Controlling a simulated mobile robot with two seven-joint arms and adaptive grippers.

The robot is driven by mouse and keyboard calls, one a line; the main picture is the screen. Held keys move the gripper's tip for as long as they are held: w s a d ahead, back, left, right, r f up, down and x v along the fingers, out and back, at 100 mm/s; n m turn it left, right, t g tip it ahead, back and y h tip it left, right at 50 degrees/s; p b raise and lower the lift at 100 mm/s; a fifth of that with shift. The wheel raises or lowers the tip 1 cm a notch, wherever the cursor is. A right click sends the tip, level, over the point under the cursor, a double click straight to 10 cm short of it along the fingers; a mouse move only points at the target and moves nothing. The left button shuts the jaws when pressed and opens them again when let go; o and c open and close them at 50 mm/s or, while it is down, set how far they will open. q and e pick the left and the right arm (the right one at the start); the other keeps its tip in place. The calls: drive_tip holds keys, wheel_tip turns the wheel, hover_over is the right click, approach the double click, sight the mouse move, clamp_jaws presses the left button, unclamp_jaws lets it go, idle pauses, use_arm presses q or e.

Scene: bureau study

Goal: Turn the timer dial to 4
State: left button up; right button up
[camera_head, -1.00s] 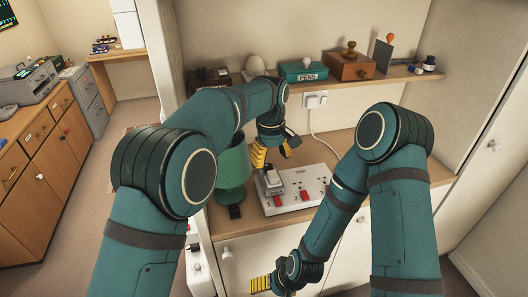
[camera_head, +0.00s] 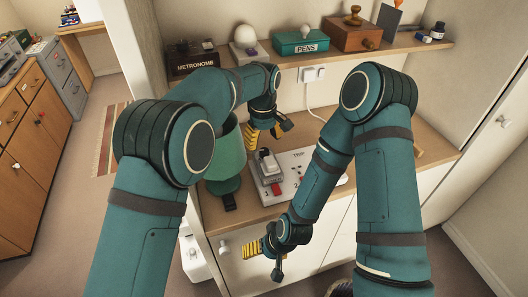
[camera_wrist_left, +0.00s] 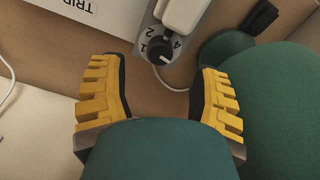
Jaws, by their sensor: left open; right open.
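The timer dial (camera_wrist_left: 160,50) is a round black knob with a white mark, ringed by printed numbers, on the end of a grey box (camera_wrist_left: 151,20). Its exact setting is hard to read. In the head view the grey box (camera_head: 267,177) stands at the left end of the white TRIP panel, and I cannot make out the dial there. My left gripper (camera_head: 266,133) is open and empty, above and behind the box. In the left wrist view its yellow fingers (camera_wrist_left: 158,78) are spread wide, with the dial just beyond the gap. My right gripper (camera_head: 263,260) is open and empty, low before the cabinet.
The white TRIP panel (camera_head: 301,158) has red switches. A green lamp (camera_head: 226,158) stands close left of the grey box. A white cable hangs from a wall socket (camera_head: 313,74).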

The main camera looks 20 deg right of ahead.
sight(264, 150)
use_arm(q)
wheel_tip(264, 150, down, 5)
drive_tip(key=shift+f, duration=0.1)
idle(0.3)
clamp_jaws()
